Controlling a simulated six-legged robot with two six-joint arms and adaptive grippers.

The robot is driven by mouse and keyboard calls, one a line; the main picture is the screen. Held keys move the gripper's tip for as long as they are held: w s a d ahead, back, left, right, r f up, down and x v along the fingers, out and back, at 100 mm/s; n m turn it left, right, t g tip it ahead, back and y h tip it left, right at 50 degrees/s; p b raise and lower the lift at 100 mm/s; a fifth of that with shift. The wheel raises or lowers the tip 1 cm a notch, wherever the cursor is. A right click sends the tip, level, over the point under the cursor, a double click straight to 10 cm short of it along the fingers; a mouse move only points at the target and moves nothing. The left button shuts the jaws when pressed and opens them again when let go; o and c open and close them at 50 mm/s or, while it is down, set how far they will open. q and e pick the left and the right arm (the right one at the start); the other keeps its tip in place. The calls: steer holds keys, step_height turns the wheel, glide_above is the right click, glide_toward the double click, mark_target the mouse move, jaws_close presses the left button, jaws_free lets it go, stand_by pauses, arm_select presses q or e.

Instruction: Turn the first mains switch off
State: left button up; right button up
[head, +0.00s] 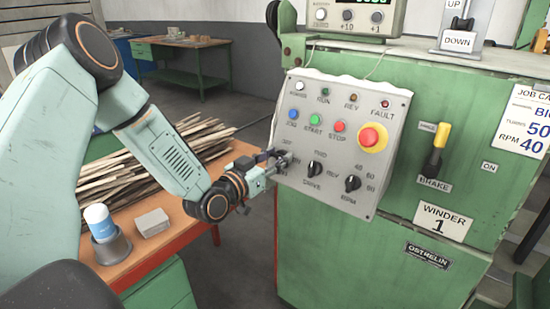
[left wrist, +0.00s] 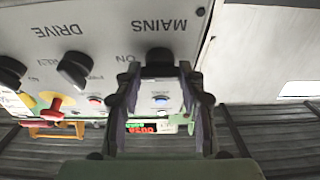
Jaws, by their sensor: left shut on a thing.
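The mains switch is a black rotary knob (left wrist: 160,56) under the upside-down MAINS label in the left wrist view. It sits at the left edge of the grey control panel (head: 338,93) of Winder 1. My left gripper (head: 281,161) reaches it from the left and is shut on it, one finger on each side. In the head view the gripper hides most of the knob. An ON label shows beside it in the left wrist view. I cannot tell which way the knob points. My right gripper is not in view.
The DRIVE knob (head: 315,169) and RPM knob (head: 352,184) are right of the mains switch. Above them are push buttons and a red emergency stop (head: 373,137). A brake lever (head: 437,146) stands further right. An orange bench (head: 133,261) with wooden strips lies at left.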

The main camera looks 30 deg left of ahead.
arm_select(q)
steer(key=c, duration=0.5)
steer(key=shift+d+f+n, duration=0.1)
steer(key=shift+n, duration=0.2)
steer(key=n+y+b, duration=0.1)
steer(key=n+y, duration=0.1)
steer(key=n, duration=0.2)
steer(key=shift+n+b, duration=0.3)
steer(key=n+y, duration=0.1)
steer(key=n, duration=0.1)
steer(key=n+g+y+b, duration=0.1)
steer(key=n, duration=0.2)
steer(key=shift+d, duration=0.1)
steer(key=n+g, duration=0.1)
steer(key=n, duration=0.1)
steer(key=n+g+y, duration=0.1)
steer(key=n, duration=0.2)
steer(key=shift+n, duration=0.3)
steer(key=n+g, duration=0.1)
steer(key=n, duration=0.1)
steer(key=n+p, duration=0.1)
steer(key=n, duration=0.1)
steer(key=shift+n+g+y, duration=0.4)
